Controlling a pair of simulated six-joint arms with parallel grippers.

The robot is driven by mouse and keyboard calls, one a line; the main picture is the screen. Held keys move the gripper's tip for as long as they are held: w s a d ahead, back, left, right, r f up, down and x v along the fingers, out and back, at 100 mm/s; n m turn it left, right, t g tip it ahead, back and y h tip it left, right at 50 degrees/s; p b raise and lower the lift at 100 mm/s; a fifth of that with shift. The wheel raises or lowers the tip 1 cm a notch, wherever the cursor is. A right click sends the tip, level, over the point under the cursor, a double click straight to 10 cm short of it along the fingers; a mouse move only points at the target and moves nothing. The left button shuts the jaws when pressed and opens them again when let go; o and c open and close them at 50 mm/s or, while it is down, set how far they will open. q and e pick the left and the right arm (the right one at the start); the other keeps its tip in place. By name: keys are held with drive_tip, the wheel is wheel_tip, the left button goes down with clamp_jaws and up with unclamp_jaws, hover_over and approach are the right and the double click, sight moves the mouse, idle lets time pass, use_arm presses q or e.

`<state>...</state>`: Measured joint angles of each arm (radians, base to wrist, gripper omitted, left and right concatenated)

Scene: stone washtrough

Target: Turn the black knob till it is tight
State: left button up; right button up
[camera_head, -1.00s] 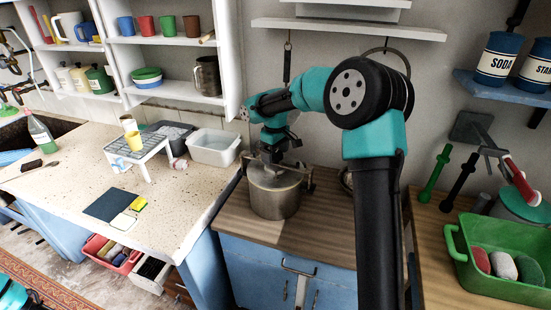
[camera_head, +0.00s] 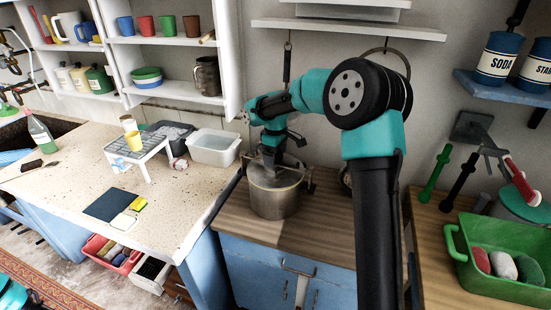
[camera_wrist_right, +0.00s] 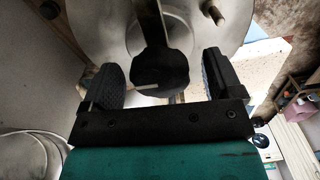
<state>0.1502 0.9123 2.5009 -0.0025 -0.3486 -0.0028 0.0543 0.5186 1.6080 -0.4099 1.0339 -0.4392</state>
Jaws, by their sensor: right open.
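The black knob (camera_wrist_right: 160,72) is dark and lobed, and sits over the lid of a metal pot (camera_head: 275,201). The pot stands on the wooden counter in the middle of the head view. My right gripper (camera_head: 271,168) is over the pot top. In the right wrist view its two fingers stand open on either side of the knob, with a visible gap on each side. A thin pale pointer lies across the knob's lower part. In the head view the knob is hidden by my gripper. My left gripper is out of view.
A white basin (camera_head: 213,147) and a small rack table (camera_head: 140,150) stand on the speckled counter to the left. A green tub (camera_head: 500,265) with several rounded items is at the right. Bare wooden counter (camera_head: 325,235) lies in front and right of the pot.

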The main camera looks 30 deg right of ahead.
drive_tip(key=n, duration=0.5)
drive_tip(key=shift+n, duration=0.3)
drive_tip(key=c, duration=0.7)
drive_tip(key=shift+c, duration=0.2)
